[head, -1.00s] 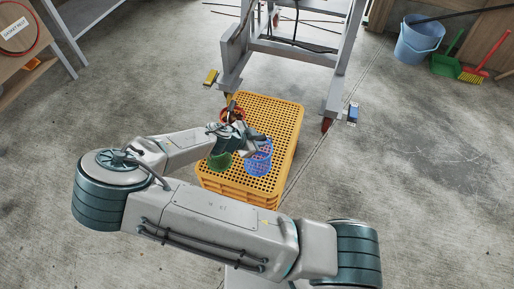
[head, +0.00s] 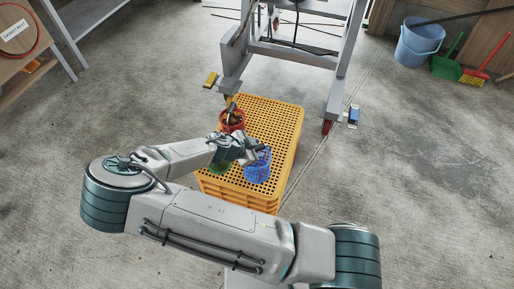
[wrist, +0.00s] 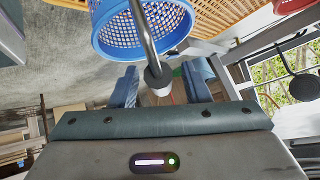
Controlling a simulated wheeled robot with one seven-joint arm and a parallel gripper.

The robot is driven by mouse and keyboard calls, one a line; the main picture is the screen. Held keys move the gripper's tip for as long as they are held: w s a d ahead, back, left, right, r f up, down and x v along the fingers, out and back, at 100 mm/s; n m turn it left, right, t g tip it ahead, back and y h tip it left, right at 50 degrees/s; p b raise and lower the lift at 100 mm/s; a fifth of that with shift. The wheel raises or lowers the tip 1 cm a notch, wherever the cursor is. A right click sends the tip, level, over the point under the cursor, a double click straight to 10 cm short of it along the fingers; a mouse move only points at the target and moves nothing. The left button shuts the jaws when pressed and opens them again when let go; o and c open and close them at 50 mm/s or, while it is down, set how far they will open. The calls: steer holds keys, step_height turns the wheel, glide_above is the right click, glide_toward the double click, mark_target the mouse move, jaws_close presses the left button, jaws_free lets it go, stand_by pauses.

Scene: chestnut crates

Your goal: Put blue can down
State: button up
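The blue can (head: 257,168), a perforated tub, appears to stand on the near right part of the yellow crate stack's top (head: 272,122) in the head view. In the wrist view the blue can (wrist: 150,40) is at the top, with a metal rod (wrist: 143,32) passing over its rim. The rod's dark-and-white end lies between the fingers of my gripper (wrist: 161,88). The fingers are apart, with a visible gap on each side of the rod end. In the head view my gripper (head: 243,148) is just behind and left of the can, partly hidden by my wrist.
A red tub (head: 232,121) with brown contents stands at the crate's far left. A green tub (head: 219,167) is left of the blue can, mostly hidden by my arm. A grey metal frame (head: 290,52) stands behind the crates.

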steer(key=shift+s+a+r, duration=0.1)
steer(key=shift+a+r, duration=0.05)
steer(key=shift+r, duration=0.2)
steer(key=p+v, duration=0.3)
steer(key=v, duration=0.8)
steer(key=s+d+r+n+g+y, duration=0.1)
steer(key=s+d+r+n+y, duration=0.1)
steer(key=s+d+r+n, duration=0.2)
steer(key=s+d+r+n+g+y, duration=0.2)
steer(key=s+d+r+n, duration=0.3)
steer(key=d+r, duration=0.5)
steer(key=s+d+r+n+g+y, duration=0.1)
steer(key=s+d+r+n+y, duration=0.2)
steer(key=d+r, duration=0.4)
step_height(320, 180, up, 3)
steer(key=shift+s+n, duration=0.7)
steer(key=shift+n, duration=0.5)
